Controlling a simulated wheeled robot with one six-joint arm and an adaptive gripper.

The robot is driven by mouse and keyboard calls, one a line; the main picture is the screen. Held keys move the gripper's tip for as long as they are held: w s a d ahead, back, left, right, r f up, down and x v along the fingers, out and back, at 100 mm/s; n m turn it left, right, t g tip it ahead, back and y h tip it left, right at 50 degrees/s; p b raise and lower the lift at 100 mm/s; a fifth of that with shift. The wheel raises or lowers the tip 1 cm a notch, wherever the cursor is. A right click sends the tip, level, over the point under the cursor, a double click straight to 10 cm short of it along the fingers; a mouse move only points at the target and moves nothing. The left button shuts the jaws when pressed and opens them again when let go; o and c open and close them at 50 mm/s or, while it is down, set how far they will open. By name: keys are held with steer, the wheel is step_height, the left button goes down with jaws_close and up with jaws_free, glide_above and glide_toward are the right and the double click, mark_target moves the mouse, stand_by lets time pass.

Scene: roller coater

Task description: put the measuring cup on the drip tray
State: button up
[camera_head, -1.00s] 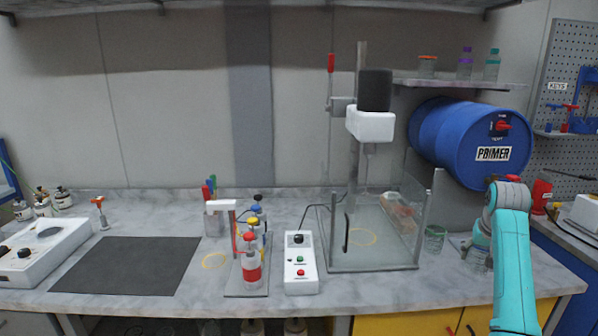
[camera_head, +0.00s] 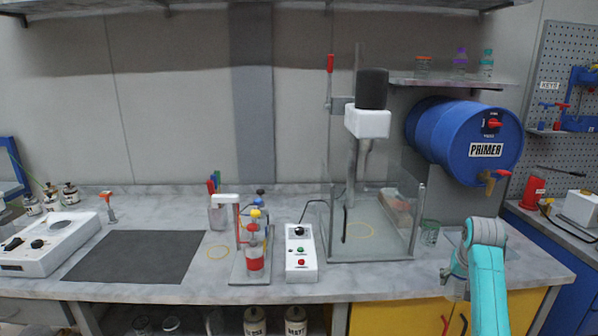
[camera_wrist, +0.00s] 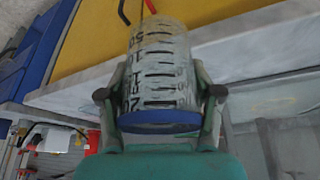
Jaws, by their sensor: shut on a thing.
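The measuring cup (camera_wrist: 160,58) is clear with dark graduation marks and a blue band at its near end. My gripper (camera_wrist: 161,88) is shut on it, one finger on each side. In the head view the cup (camera_head: 455,288) and my gripper (camera_head: 456,272) are at the front right edge of the bench, before the yellow cabinet. The arm hides part of the cup there. A grey flat patch (camera_head: 454,236) on the bench behind my arm may be the drip tray; it is mostly hidden and I cannot be sure.
A blue primer drum (camera_head: 462,140) with a tap (camera_head: 490,180) hangs above the right end of the bench.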

steer(key=s+a+f+n, duration=0.1)
steer(key=s+a+f, duration=0.4)
steer(key=f, duration=0.3)
steer(key=s+a+f+n, duration=0.1)
steer(key=s+a+f, duration=0.4)
steer(key=a+f, duration=0.3)
steer(key=s+a+f+n+y, duration=0.1)
steer(key=s+a+f, duration=0.4)
steer(key=f, duration=0.5)
steer(key=shift+s+a+f, duration=0.25)
steer(key=shift+s+a, duration=0.05)
steer(key=shift+a, duration=0.65)
steer(key=shift+n+y, duration=0.3)
steer(key=shift+n, duration=0.3)
steer(key=s+a+f, duration=0.1)
steer(key=s+f, duration=0.1)
steer(key=s, duration=0.1)
steer(key=s+a+f, duration=0.1)
steer(key=s+a, duration=0.1)
steer(key=s, duration=0.1)
steer(key=s+a+f, duration=0.2)
steer(key=s, duration=0.1)
steer(key=shift+s+a+f, duration=0.1)
steer(key=shift+s+f, duration=0.05)
steer(key=shift+f, duration=0.15)
